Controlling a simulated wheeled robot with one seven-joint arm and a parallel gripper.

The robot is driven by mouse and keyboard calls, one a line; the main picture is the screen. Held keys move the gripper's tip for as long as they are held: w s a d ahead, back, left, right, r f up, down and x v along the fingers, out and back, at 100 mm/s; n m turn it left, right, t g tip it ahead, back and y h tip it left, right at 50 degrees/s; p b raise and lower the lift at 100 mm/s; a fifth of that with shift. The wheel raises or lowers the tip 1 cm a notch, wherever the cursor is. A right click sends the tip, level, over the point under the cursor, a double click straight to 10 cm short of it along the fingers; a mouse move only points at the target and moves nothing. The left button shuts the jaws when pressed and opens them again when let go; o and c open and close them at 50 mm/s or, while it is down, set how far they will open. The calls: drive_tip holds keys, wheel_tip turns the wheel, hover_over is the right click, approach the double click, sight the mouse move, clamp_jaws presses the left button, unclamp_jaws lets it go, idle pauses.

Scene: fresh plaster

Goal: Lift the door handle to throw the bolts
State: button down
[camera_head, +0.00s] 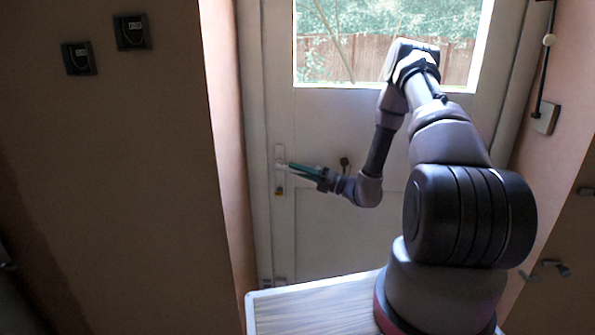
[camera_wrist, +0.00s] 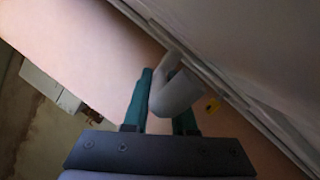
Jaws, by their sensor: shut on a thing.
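A white door (camera_head: 330,135) with a window in its upper part stands ahead in the head view, and it looks closed. Its pale handle plate (camera_head: 280,168) is on the left side of the door. My gripper (camera_head: 292,166) reaches to the handle from the right. In the wrist view the light grey door handle (camera_wrist: 174,93) lies between the two teal fingers of my gripper (camera_wrist: 162,105), which is shut on it. The handle's far end runs up to the door side. The bolts are not visible.
Two dark wall switches (camera_head: 131,31) are on the left wall. A wood-topped surface (camera_head: 310,306) with a pale edge lies below my arm. A dark rod with a pale box (camera_head: 545,118) is on the right wall. The space before the lower door looks clear.

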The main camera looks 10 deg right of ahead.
sight(294, 156)
drive_tip(key=shift+a+r+n+g+h, duration=0.1)
drive_tip(key=shift+r+n+g+h, duration=0.4)
drive_tip(key=shift+r+g+h, duration=0.55)
drive_tip(key=shift+w+a+r+n+g+h, duration=0.15)
drive_tip(key=shift+r+g+h, duration=0.2)
drive_tip(key=shift+h, duration=0.45)
drive_tip(key=shift+a+r+n+g+h, duration=0.1)
drive_tip(key=shift+a+r+g+h, duration=0.1)
drive_tip(key=shift+r+h, duration=0.45)
drive_tip(key=shift+w+a+r+n+g+h, duration=0.1)
drive_tip(key=shift+a+r+g+h, duration=0.1)
drive_tip(key=shift+h, duration=0.8)
drive_tip(key=c, duration=0.7)
unclamp_jaws()
drive_tip(key=shift+c, duration=0.2)
drive_tip(key=v, duration=1)
drive_tip(key=shift+s+d+r, duration=0.2)
drive_tip(key=shift+d, duration=0.1)
